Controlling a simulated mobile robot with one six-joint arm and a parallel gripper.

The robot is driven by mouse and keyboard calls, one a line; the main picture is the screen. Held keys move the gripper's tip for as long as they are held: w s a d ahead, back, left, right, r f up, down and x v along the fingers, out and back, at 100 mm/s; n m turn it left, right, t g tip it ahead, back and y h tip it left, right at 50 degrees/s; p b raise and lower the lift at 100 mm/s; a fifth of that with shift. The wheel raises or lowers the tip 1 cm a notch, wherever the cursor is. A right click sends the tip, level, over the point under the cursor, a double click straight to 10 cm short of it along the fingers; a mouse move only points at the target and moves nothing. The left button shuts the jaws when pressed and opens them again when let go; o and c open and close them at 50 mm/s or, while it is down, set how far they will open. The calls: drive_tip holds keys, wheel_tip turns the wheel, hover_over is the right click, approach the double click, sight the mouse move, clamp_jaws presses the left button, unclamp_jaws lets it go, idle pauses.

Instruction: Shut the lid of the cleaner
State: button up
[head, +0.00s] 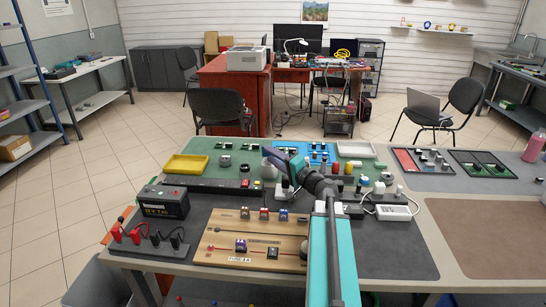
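My gripper (277,158) is at the end of my arm, over the green mat in the back middle of the workbench. It is small and seen from behind, so its fingertips and whether they are open are not clear. A grey rounded object (268,168) stands right beside it, partly hidden by it; I cannot tell whether this is the cleaner. I cannot pick out the cleaner or its lid with certainty. My arm covers part of the bench's middle.
The workbench holds a yellow tray (187,164), a black battery (163,202), a wooden board (253,240) with small parts, a blue board (308,153) and a white power strip (393,213). A brown mat (490,238) at the right is bare. Desks and chairs stand behind.

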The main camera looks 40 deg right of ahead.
clamp_jaws()
